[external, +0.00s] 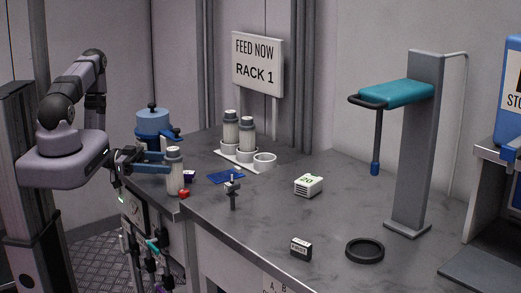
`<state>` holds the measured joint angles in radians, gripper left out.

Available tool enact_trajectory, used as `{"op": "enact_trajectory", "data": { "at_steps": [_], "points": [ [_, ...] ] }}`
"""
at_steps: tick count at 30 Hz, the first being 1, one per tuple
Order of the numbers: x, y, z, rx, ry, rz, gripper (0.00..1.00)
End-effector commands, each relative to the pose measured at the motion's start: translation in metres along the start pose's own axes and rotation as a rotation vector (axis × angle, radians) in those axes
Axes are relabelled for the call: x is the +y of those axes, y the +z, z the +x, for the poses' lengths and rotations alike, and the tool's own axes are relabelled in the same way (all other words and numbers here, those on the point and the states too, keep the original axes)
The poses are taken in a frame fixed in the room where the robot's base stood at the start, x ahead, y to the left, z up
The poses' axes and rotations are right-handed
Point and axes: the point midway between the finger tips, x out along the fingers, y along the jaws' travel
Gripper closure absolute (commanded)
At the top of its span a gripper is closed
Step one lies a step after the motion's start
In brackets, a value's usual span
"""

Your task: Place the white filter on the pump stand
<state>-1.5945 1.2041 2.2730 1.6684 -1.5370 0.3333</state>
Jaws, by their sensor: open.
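A white cylinder with a grey cap (174,174), which looks like a filter, stands upright near the table's left edge. Two similar capped white cylinders (230,130) stand in white cups at the back. My gripper (160,162) is open at the left, its blue-grey fingers pointing right at the near cylinder. I cannot tell whether the fingers are beside it or around it. A tall grey stand (415,160) with a teal arm (395,95) and a hanging dark blue rod (377,150) is on the right. I cannot tell whether it is the pump stand.
An empty white cup (265,160) sits on the rack below the sign (257,65). A blue canister (153,125), blue mat (226,176), small dark post (233,192), white box (308,185), black-and-white block (301,249) and black ring (365,250) are on the table. The front middle is mostly clear.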

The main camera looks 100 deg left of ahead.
Motion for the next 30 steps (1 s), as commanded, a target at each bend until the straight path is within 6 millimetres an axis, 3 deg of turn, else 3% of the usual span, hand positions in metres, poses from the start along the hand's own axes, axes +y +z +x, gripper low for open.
{"op": "enact_trajectory", "data": {
  "at_steps": [6, 14, 30],
  "points": [
    [0.001, 0.000, 0.014, 0.000, 0.003, 0.000, 0.38],
    [0.001, 0.001, 0.019, 0.000, 0.002, 0.000, 0.38],
    [0.004, 0.002, 0.065, 0.000, 0.003, 0.001, 0.38]
  ]
}}
